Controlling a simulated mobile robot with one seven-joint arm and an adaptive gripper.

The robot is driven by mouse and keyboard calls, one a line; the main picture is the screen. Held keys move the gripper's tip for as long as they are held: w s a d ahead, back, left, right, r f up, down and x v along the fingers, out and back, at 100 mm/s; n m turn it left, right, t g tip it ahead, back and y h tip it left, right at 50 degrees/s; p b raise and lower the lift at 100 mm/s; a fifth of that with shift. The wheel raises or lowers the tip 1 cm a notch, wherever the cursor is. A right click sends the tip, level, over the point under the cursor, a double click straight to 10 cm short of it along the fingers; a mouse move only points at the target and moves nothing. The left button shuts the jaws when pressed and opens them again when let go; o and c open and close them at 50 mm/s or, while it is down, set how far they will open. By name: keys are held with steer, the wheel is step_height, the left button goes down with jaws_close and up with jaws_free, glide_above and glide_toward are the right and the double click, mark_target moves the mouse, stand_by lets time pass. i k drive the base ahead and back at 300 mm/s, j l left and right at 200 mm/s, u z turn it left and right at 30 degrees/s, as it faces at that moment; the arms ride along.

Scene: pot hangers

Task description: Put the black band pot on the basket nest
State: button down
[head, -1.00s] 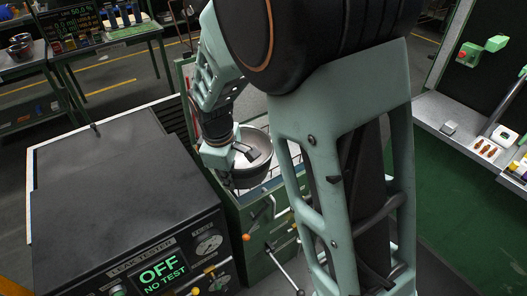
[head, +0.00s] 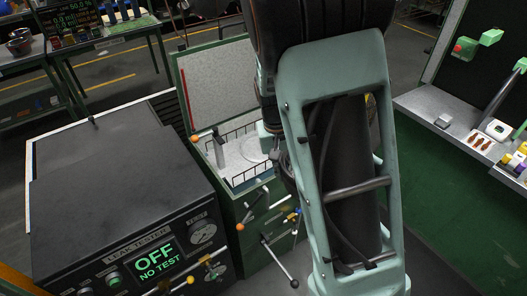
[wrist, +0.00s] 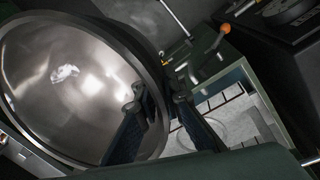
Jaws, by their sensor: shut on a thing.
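The pot, with a shiny steel inside (wrist: 70,85) and a dark outer edge, fills the left of the wrist view. My gripper (wrist: 157,93) is shut on its rim, one finger inside and one outside. In the head view, my arm hides most of the pot and gripper. The basket nest is a wire basket (head: 232,181) with a pale round disc (head: 254,149) on its floor, atop the green cabinet. It also shows in the wrist view (wrist: 238,92), right of the pot and apart from it in the picture. No pot stands in the visible part of the basket.
The dark leak tester (head: 120,190) reads "OFF NO TEST" at the left. A pale upright panel (head: 215,85) stands behind the basket.

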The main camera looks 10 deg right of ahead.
mark_target(259, 150)
steer(key=k+l, duration=0.15)
steer(key=k+l+u, duration=0.1)
steer(key=l, duration=0.3)
steer(key=l+u, duration=0.1)
steer(key=l, duration=0.5)
steer(key=i+l, duration=0.1)
steer(key=l, duration=0.2)
steer(key=i+l+u, duration=0.1)
steer(key=l, duration=0.2)
steer(key=i+l, duration=0.1)
steer(key=i, duration=0.45)
steer(key=i+l+u, duration=0.1)
steer(key=i, duration=0.45)
